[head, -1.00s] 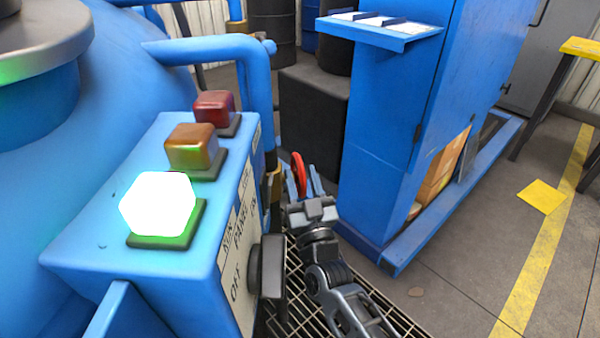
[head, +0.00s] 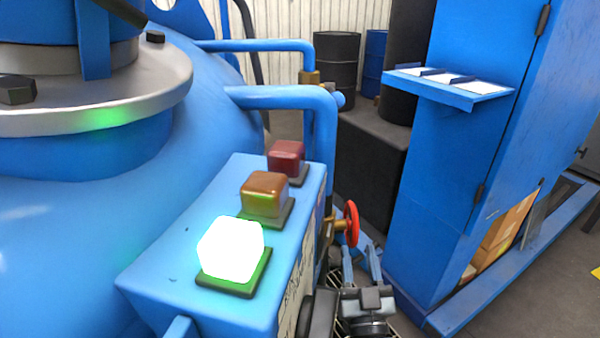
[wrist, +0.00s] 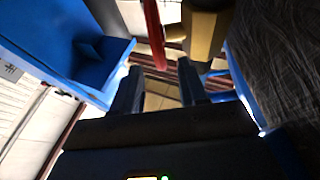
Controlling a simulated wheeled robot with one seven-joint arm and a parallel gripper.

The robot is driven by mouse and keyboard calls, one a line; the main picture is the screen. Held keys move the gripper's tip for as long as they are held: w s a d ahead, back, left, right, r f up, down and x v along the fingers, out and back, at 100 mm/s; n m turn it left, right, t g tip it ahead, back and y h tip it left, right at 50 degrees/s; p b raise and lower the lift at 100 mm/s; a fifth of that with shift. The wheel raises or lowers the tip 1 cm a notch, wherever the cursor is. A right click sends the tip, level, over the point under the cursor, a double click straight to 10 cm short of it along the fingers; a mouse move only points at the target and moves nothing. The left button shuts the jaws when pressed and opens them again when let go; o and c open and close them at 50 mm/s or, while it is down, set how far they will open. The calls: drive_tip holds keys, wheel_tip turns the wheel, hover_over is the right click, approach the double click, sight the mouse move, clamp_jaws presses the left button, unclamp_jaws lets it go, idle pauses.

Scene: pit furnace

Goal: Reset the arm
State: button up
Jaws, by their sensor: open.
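My gripper (head: 359,262) is low in the head view, right of the light-blue control box. Its two blue fingers stand apart and are empty. In the wrist view the fingers (wrist: 160,90) also show spread, with nothing between them. A red valve wheel (head: 351,224) on a brass fitting is just beyond the fingertips. In the wrist view the red wheel (wrist: 153,35) and brass valve (wrist: 205,30) are ahead of the fingers. I cannot tell how wide the gap to the wheel is. Most of my arm is below the head view.
The control box (head: 160,280) carries a lit green lamp (head: 231,250), an amber lamp (head: 265,195) and a red lamp (head: 287,157). A tall blue cabinet (head: 450,150) with a shelf (head: 455,88) stands right. The blue furnace (head: 60,240) fills the left. Floor grating lies below.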

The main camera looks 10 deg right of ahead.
drive_tip(key=s+d+r+n+g+y+p, duration=0.1)
drive_tip(key=s+r+g+y+p, duration=0.2)
drive_tip(key=s, duration=1.3)
drive_tip(key=s+d+r+n+g+y+p, duration=0.15)
drive_tip(key=s+r+p, duration=0.35)
drive_tip(key=s, duration=1.1)
drive_tip(key=s+a+r+g+p, duration=0.1)
drive_tip(key=s+r+g+p, duration=0.2)
drive_tip(key=s+r, duration=0.6)
drive_tip(key=shift+s+m+h, duration=0.3)
drive_tip(key=shift+m+h, duration=0.05)
drive_tip(key=shift+h, duration=0.1)
drive_tip(key=shift+a, duration=0.2)
